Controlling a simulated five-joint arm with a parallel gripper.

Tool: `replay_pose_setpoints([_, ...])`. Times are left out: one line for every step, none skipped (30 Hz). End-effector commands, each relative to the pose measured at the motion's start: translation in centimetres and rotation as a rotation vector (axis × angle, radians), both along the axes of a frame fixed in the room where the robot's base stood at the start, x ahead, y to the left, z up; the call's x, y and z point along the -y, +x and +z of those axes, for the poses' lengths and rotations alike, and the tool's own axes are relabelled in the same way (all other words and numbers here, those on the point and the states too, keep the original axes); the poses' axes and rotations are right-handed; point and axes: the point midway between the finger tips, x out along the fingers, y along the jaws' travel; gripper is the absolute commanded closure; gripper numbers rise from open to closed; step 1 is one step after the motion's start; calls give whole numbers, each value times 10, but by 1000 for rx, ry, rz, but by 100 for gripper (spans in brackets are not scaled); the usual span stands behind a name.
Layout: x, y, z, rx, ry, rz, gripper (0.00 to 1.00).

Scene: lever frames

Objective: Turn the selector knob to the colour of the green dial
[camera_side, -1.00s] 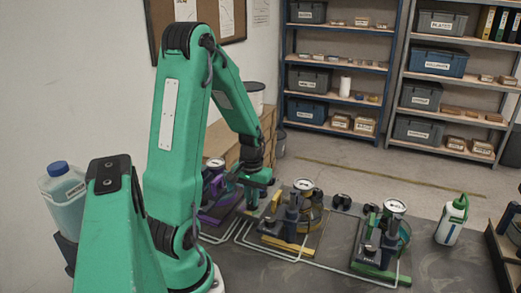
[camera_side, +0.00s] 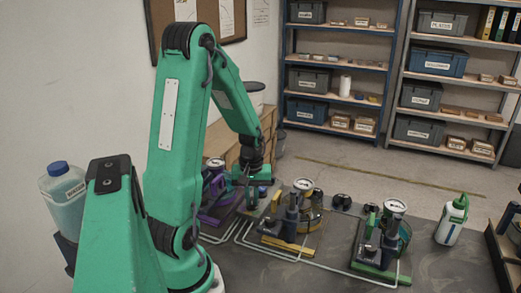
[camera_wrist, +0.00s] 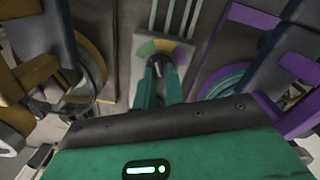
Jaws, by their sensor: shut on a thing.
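The selector knob (camera_wrist: 154,61) is a small dark knob on a pale plate (camera_wrist: 138,68) with an arc of green, yellow and purple. My gripper (camera_wrist: 158,72) is shut on the knob, its green fingers reaching over the plate. I cannot tell which colour the knob points at. In the side view my gripper (camera_side: 252,180) is low between the purple and yellow stations, and the knob is hidden. The green station (camera_side: 374,271) stands at the right with a round white-faced dial (camera_side: 396,206) on top.
The yellow station (camera_side: 288,246) has a dial (camera_side: 303,184); the purple station (camera_side: 215,216) has a dial (camera_side: 216,163). Pale pipes (camera_side: 300,257) run along the bench. A white bottle with a green cap (camera_side: 452,222) stands at the right.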

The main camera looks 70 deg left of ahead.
Motion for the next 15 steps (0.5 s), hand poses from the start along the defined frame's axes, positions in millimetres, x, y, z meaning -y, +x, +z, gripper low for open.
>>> replay_pose_setpoints([0, 0, 1, 0, 1, 42, 100])
replay_pose_setpoints([0, 0, 1, 0, 1, 69, 100])
replay_pose_setpoints([0, 0, 1, 0, 1, 105, 100])
replay_pose_setpoints([0, 0, 1, 0, 1, 131, 100])
replay_pose_setpoints([0, 0, 1, 0, 1, 157, 100])
replay_pose_setpoints([0, 0, 1, 1, 1, 190, 100])
replay_pose_setpoints([0, 0, 1, 1, 1, 215, 100])
replay_pose_setpoints([0, 0, 1, 1, 1, 238, 100])
replay_pose_setpoints([0, 0, 1, 1, 1, 267, 100])
replay_pose_setpoints([0, 0, 1, 1, 1, 287, 100])
replay_pose_setpoints([0, 0, 1, 1, 1, 307, 100])
replay_pose_setpoints([0, 0, 1, 1, 1, 331, 100])
replay_pose_setpoints([0, 0, 1, 1, 1, 347, 100])
replay_pose_setpoints([0, 0, 1, 1, 1, 363, 100])
replay_pose_setpoints([0, 0, 1, 1, 1, 380, 100])
